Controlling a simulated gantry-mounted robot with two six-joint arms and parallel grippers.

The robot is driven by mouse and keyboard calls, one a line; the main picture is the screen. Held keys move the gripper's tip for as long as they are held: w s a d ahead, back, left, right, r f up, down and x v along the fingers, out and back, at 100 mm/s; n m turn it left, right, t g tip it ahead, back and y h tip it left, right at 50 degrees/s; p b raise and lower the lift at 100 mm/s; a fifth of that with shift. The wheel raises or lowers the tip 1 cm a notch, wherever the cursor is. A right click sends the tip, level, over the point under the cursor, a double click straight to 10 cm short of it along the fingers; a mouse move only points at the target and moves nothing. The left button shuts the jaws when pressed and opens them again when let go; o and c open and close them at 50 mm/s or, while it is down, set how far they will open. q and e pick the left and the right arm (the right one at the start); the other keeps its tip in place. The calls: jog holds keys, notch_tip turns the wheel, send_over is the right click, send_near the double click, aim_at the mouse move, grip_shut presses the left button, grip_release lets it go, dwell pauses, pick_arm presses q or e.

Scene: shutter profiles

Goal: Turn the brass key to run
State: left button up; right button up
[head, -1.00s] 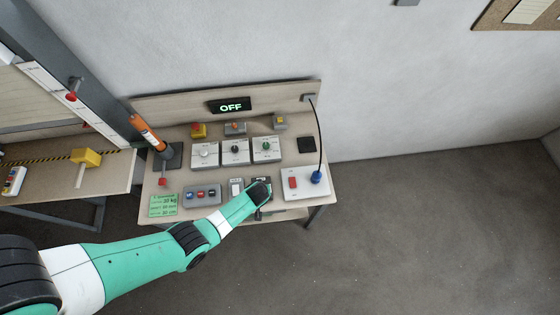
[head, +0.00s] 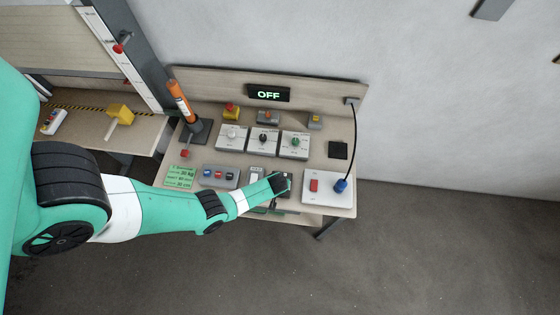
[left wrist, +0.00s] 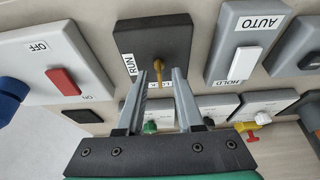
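The brass key (left wrist: 158,67) stands in a black key switch box (left wrist: 150,36) in the left wrist view. A RUN label (left wrist: 129,65) sits to its left; another label below the key is partly hidden. The key does not point at RUN. My left gripper (left wrist: 160,75) is open, its two grey fingers on either side of the key with a gap showing. Contact cannot be made out. In the head view my left arm and wrist (head: 278,184) cover most of the key switch. The display (head: 268,94) reads OFF. My right gripper is not in view.
A white box with a red rocker (head: 314,186) and blue plug (head: 340,186) stands right of the key switch. An AUTO/HOLD switch (left wrist: 246,45) is on its other side.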

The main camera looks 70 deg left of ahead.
pick_arm(q)
grip_shut()
